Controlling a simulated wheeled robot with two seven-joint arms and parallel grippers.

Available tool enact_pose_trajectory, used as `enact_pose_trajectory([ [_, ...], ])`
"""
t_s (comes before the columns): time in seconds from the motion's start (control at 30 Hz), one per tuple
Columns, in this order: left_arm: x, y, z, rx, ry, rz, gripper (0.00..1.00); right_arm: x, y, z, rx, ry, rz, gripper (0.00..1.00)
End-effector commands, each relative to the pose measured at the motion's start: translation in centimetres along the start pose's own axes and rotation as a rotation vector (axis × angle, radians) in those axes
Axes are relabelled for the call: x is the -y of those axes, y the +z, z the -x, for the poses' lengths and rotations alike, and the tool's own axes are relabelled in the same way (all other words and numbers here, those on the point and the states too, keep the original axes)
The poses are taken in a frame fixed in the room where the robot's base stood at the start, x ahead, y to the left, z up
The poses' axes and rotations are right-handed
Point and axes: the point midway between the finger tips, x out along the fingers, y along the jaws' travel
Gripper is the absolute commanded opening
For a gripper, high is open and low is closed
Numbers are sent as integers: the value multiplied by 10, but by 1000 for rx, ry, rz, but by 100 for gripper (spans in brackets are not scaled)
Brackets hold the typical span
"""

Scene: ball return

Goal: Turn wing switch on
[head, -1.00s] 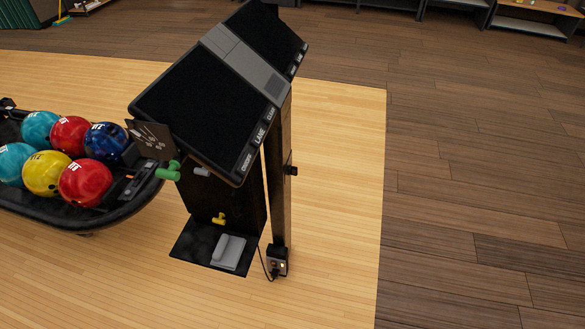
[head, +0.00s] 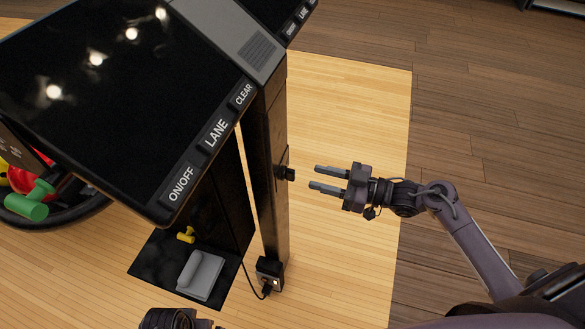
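A small black wing switch (head: 288,174) sticks out from the right side of the dark post under the console, in the head view. My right gripper (head: 312,178) is just to the right of the switch. Its two grey fingers are apart and point left at the switch. A small gap shows between fingertips and switch, and nothing is between the fingers. Part of a dark arm piece, likely my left arm (head: 175,318), shows at the bottom edge. Its gripper fingers cannot be made out.
The console (head: 100,90) with ON/OFF, LANE and CLEAR buttons overhangs the post at left. A socket box (head: 269,272) with a plugged cable is at the post's foot. A grey pedal-like block (head: 200,275) lies on a black base plate. Open floor lies right.

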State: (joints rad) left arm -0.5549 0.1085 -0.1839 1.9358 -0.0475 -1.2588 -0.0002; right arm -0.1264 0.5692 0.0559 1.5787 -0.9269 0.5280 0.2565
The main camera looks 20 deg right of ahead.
Motion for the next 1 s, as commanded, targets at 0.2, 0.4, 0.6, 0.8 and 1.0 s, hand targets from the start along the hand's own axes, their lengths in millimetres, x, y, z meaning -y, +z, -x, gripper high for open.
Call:
enact_pose_trajectory([
  [0.2,-1,-1,6,0,1,-3,100,0,-1,-38,-4,1,1,35],
  [0.4,-2,-1,11,2,1,-4,100,-1,0,-60,0,4,2,35],
  [0.6,-2,-1,12,2,2,-5,100,-1,0,-65,1,4,2,35],
  [0.8,-2,-1,12,3,2,-5,100,-1,0,-65,2,4,2,29],
  [1.0,-2,-1,12,3,2,-5,100,-1,0,-64,2,4,1,7],
])
